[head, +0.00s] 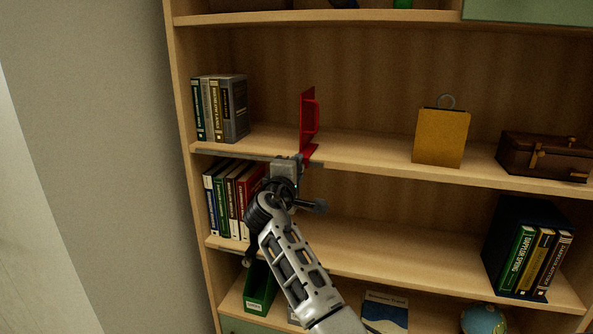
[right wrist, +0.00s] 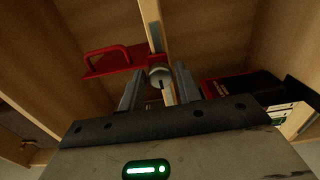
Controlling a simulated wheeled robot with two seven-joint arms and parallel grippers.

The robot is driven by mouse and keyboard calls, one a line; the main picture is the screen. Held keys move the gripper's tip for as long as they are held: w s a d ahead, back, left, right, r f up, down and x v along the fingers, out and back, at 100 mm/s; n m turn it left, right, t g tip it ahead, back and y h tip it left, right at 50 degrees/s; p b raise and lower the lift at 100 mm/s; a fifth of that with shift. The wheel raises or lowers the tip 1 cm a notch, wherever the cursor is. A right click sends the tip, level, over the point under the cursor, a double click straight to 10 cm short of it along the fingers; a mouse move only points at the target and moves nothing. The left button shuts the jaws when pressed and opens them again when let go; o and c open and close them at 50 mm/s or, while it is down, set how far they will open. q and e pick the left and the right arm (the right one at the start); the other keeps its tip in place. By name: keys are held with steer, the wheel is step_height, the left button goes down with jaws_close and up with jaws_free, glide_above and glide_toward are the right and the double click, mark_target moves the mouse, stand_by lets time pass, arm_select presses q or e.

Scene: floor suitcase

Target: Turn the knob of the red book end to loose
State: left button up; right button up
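The red book end (head: 307,125) stands upright on the upper shelf, its base reaching the shelf's front edge. In the right wrist view the red book end (right wrist: 112,62) shows its handle-like loop. A round grey knob (right wrist: 160,76) with a dark slot sits under it at the shelf edge. My right gripper (head: 292,163) is just below the front edge of that shelf. In the wrist view the right gripper's fingers (right wrist: 159,85) are open, one on each side of the knob, with small gaps visible. The knob is hidden in the head view. My left gripper is out of view.
Grey and yellow books (head: 220,108) stand left of the book end. A yellow bag-like object (head: 441,138) and a brown case (head: 545,155) are to the right. Books (head: 230,198) stand on the shelf below, close to my right gripper. Shelf space between book end and yellow object is clear.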

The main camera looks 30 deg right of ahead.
steer(key=shift+o, duration=0.8)
arm_select(q)
steer(key=b, duration=0.1)
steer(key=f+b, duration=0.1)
steer(key=b, duration=0.1)
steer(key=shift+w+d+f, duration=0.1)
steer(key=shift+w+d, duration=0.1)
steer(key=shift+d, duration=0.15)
arm_select(e)
steer(key=v, duration=1.6)
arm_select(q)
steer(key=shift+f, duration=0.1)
